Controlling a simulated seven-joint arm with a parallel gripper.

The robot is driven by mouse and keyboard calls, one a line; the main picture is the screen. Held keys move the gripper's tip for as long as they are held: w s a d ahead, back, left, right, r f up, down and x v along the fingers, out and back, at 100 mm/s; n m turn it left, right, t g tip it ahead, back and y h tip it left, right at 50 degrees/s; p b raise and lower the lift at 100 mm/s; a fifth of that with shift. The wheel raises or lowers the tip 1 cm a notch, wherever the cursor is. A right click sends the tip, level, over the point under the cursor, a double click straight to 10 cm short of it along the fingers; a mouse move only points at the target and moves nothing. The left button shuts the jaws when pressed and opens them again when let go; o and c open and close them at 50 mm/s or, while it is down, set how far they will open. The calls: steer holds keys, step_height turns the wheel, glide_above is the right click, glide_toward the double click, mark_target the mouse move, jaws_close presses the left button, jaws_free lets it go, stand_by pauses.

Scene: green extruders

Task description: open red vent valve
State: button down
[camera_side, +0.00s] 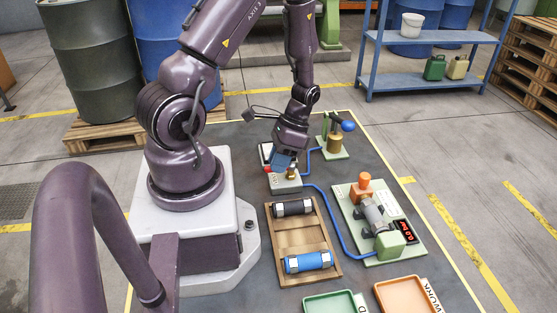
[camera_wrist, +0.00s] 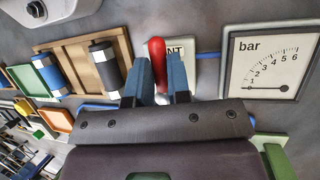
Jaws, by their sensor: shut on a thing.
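The red vent valve handle (camera_wrist: 157,52) stands between my gripper's blue fingers in the wrist view. My gripper (camera_wrist: 162,78) is shut on it; the fingers hide its lower part. In the side view my gripper (camera_side: 281,166) is low over the small pale vent block (camera_side: 287,185), and a bit of the red handle (camera_side: 267,169) shows at its left. Part of the label plate (camera_wrist: 176,48) behind the handle is covered by a finger. The handle's exact angle is hard to tell.
A gauge marked bar (camera_wrist: 270,65) has its needle at 0. A wooden tray (camera_side: 303,240) holds a black and a blue cartridge. A green plate (camera_side: 350,215) carries a fitting and a red display. A blue-knobbed lever (camera_side: 347,126) stands behind. Blue tubing (camera_side: 340,215) crosses the mat.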

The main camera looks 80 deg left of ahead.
steer(key=c, duration=1.1)
jaws_free()
steer(key=v, duration=1.3)
steer(key=s+d+r+t, duration=0.1)
steer(key=d+r+t, duration=0.2)
steer(key=d+r, duration=0.2)
steer(key=s+d+r+t+y, duration=0.1)
steer(key=d+r+t, duration=0.2)
steer(key=d+r, duration=0.3)
steer(key=s+d+r+t+y, duration=0.1)
steer(key=d+r+t, duration=0.3)
steer(key=d+r, duration=0.2)
steer(key=shift+s+d+r, duration=0.15)
steer(key=shift+s+r, duration=0.15)
steer(key=shift+r, duration=0.15)
